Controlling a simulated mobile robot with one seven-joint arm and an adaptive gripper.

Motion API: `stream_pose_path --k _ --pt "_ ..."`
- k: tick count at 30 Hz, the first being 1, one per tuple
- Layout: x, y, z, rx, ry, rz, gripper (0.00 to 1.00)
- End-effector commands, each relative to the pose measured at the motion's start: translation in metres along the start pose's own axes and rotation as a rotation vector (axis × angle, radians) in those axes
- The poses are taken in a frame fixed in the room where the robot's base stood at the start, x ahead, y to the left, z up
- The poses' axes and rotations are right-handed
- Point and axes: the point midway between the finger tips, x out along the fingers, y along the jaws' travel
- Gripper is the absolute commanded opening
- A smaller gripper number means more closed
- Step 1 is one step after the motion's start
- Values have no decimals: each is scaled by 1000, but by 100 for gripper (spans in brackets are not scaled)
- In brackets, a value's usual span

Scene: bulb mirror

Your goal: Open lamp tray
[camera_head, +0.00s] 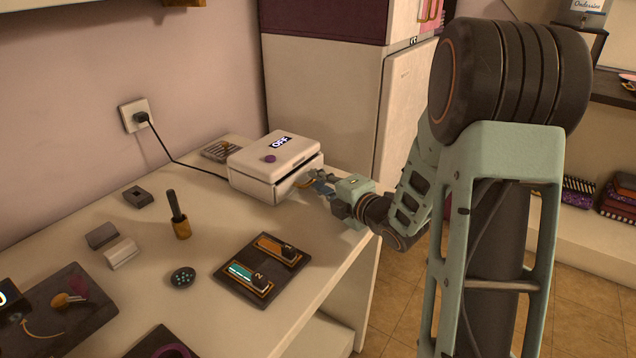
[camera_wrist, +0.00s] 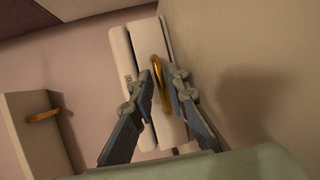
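The white lamp box (camera_head: 272,158), with an "OFF" display and a round knob on top, stands at the back right of the table. Its tray (camera_head: 296,185) is at the front, facing my arm, with a dark gap above it, so it appears slightly out. The gold tray handle (camera_wrist: 158,68) shows in the wrist view between my fingertips. The inside of the tray is hidden.
A dark panel with two numbered slots (camera_head: 228,290), a round dark piece (camera_head: 182,278), a brown-handled tool (camera_head: 179,218) and small blocks (camera_head: 121,252) lie on the table. A cable runs from the box to a wall socket (camera_head: 136,115). A tall cabinet (camera_head: 320,95) stands behind.

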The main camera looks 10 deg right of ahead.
Motion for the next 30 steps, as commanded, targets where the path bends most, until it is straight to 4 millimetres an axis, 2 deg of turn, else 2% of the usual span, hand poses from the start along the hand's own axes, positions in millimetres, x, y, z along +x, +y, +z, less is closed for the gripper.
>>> stream_pose_path --k 9,14,26,30 --pt "4 0 0 0 -1 -1 15" --pt "4 0 0 0 0 -1 0" --pt "3 0 1 0 -1 0 0" --pt "1 -1 8 -2 -2 1 0"
